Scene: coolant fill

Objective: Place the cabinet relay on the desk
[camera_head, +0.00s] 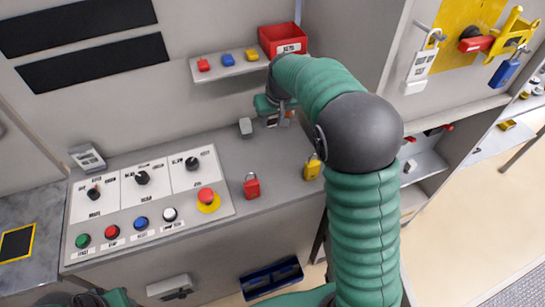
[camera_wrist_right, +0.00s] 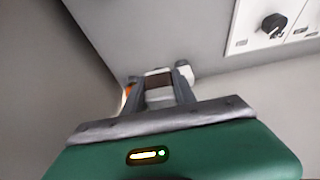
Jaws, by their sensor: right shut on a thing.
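My right gripper (camera_head: 272,119) is low over the back of the grey desk (camera_head: 285,212), below the small shelf. In the right wrist view its two fingers (camera_wrist_right: 160,92) are shut on a small pale block with a dark brown face, which I take to be the cabinet relay (camera_wrist_right: 158,84). The hand and arm hide most of it in the head view. I cannot tell whether it touches the desk. A small light-grey block (camera_head: 245,126) stands just left of the gripper. Only a bit of my left arm shows at the bottom left; its fingers are out of view.
A control panel (camera_head: 150,200) with knobs and buttons fills the desk's left part. A red padlock (camera_head: 252,187) and a yellow padlock (camera_head: 312,169) are near the front. A shelf (camera_head: 228,66) holds small coloured blocks and a red bin (camera_head: 283,40). Bare desk lies between.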

